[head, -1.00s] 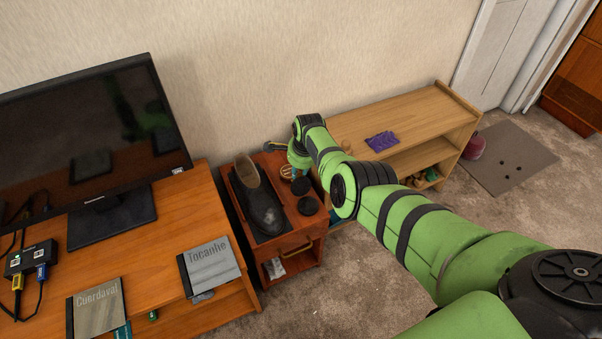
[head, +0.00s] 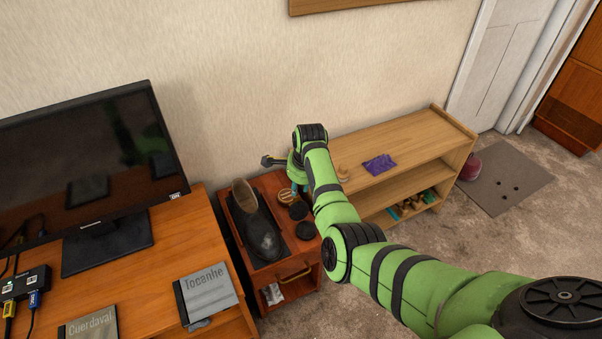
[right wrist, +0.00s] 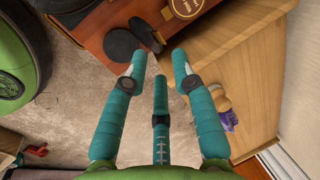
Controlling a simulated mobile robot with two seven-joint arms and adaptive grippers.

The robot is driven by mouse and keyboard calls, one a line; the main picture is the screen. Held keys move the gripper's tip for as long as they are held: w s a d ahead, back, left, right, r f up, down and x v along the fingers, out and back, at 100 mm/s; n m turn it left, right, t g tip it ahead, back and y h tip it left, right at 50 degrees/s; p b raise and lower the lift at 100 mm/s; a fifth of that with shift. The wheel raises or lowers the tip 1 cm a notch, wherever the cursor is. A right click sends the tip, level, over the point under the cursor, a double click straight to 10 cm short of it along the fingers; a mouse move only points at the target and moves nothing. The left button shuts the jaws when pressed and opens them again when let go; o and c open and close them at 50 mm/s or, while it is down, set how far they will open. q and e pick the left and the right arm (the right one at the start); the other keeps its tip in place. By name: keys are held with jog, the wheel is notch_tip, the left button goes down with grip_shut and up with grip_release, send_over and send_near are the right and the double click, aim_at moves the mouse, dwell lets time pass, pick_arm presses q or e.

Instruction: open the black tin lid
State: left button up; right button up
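Two round black pieces lie on the small reddish-brown cabinet (head: 268,262) beside a dark shoe: a front black disc (head: 306,231) and a rear black piece (head: 298,211). Which one is the tin's lid I cannot tell. In the right wrist view the disc (right wrist: 124,44) lies flat near the cabinet edge, and the dark rear piece (right wrist: 147,37) sits beside it, just beyond the fingertips. My right gripper (head: 297,188) is above the cabinet's back right; its teal fingers (right wrist: 160,62) are spread and empty. My left gripper is not in view.
A dark shoe (head: 257,226) fills the cabinet's left part. A round, light-ringed item (head: 286,196) lies behind the black pieces. A wooden shelf (head: 415,145) with a purple cloth (head: 380,164) stands right; a desk (head: 150,275) with a monitor (head: 90,165) stands left.

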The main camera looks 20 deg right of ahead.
jog(key=v, duration=0.6)
jog(key=shift+w, duration=0.1)
dwell(0.3)
